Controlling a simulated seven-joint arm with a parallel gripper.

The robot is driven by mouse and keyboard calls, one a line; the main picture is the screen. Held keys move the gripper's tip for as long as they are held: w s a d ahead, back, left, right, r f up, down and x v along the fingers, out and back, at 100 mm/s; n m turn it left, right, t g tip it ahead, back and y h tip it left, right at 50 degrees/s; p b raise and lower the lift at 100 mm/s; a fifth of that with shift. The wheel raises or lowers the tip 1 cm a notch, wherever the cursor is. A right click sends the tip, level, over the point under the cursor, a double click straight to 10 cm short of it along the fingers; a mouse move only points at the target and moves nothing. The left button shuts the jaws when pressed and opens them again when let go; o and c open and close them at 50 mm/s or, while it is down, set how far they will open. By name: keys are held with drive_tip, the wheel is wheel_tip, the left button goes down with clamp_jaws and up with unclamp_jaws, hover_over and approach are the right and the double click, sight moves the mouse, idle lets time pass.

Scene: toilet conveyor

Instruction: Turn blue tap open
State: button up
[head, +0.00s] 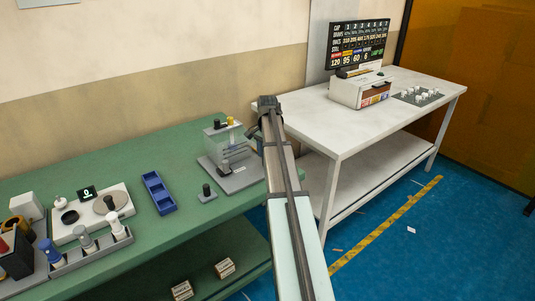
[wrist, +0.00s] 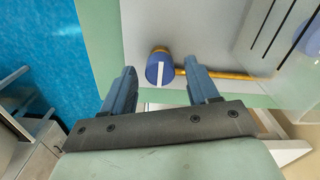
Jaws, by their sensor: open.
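The blue tap (wrist: 160,69) is a round blue knob with a white stripe on its face, seen in the wrist view. The stripe runs up and down the picture, crosswise to the yellow pipe (wrist: 222,74) that runs off to its right. My gripper (wrist: 160,84) is open, with one finger to each side of the tap in the picture. There are visible gaps between the knob and both fingers, and I cannot tell the depth between them. In the head view my arm reaches the apparatus (head: 240,181) at the green table's right end; the blue tap cannot be made out there.
The green table (head: 160,153) also holds a small black-knobbed block (head: 207,196), a blue tray (head: 158,193) and a white scale-like unit (head: 92,219). A white table (head: 310,119) with a display screen (head: 358,45) stands to the right, close to my arm.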

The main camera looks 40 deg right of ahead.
drive_tip(key=c, duration=1)
drive_tip(key=shift+c, duration=0.2)
drive_tip(key=n, duration=0.4)
drive_tip(key=shift+n, duration=0.4)
drive_tip(key=n, duration=0.4)
drive_tip(key=shift+n, duration=0.4)
drive_tip(key=o, duration=1)
